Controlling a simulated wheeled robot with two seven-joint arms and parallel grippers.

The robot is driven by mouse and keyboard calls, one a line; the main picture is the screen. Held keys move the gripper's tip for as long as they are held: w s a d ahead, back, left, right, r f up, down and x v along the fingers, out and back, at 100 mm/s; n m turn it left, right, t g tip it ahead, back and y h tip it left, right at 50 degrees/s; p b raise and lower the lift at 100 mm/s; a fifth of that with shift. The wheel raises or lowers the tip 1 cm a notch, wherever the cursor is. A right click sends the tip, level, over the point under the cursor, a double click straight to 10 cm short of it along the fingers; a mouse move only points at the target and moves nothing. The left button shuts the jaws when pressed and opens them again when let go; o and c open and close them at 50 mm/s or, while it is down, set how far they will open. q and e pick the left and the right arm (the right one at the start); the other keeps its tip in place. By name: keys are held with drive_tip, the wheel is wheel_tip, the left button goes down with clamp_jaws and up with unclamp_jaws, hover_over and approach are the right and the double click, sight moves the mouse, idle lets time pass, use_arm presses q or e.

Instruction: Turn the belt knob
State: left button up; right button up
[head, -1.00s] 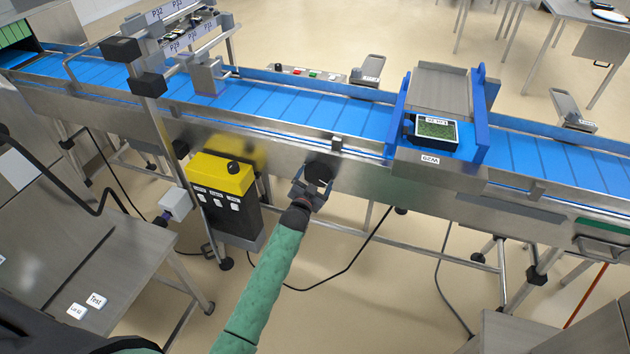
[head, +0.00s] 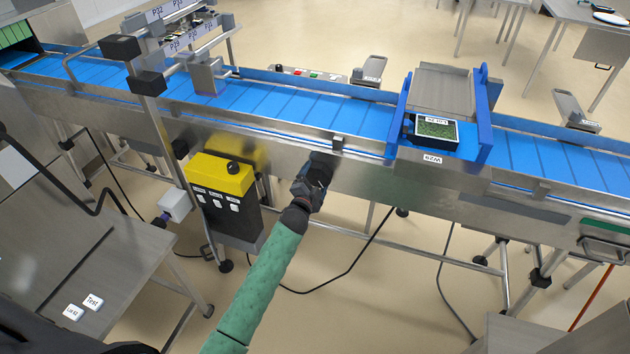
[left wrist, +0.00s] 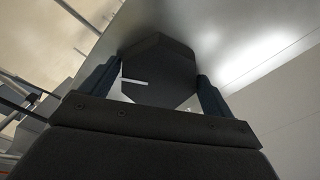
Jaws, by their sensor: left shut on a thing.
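The belt knob (head: 318,173) is a black knob on the metal side wall of the conveyor, near the middle of the head view. In the left wrist view the knob (left wrist: 160,70) is a dark faceted block with a white line mark. It sits between the two fingers. My left gripper (head: 312,186) reaches the knob from below and is shut on it. In the left wrist view the left gripper (left wrist: 157,88) has one finger on each side of the knob. My right gripper is not in view.
The blue conveyor belt (head: 270,115) runs across above the knob. A black and yellow control box (head: 225,175) hangs left of the arm. A green-filled tray (head: 436,130) sits on the belt under a blue-sided frame (head: 484,118). Cables lie on the floor below.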

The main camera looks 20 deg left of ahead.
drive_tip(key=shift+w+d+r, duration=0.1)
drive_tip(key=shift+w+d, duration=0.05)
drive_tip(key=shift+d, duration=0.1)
use_arm(q)
drive_tip(key=o, duration=0.8)
drive_tip(key=shift+c, duration=0.2)
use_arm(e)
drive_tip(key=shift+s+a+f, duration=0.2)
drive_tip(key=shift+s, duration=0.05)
use_arm(q)
drive_tip(key=shift+s, duration=0.1)
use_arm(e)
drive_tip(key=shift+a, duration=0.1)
use_arm(q)
drive_tip(key=shift+s+f, duration=0.1)
drive_tip(key=shift+s, duration=0.15)
drive_tip(key=s+b, duration=0.2)
drive_tip(key=s, duration=0.5)
drive_tip(key=shift+b, duration=0.4)
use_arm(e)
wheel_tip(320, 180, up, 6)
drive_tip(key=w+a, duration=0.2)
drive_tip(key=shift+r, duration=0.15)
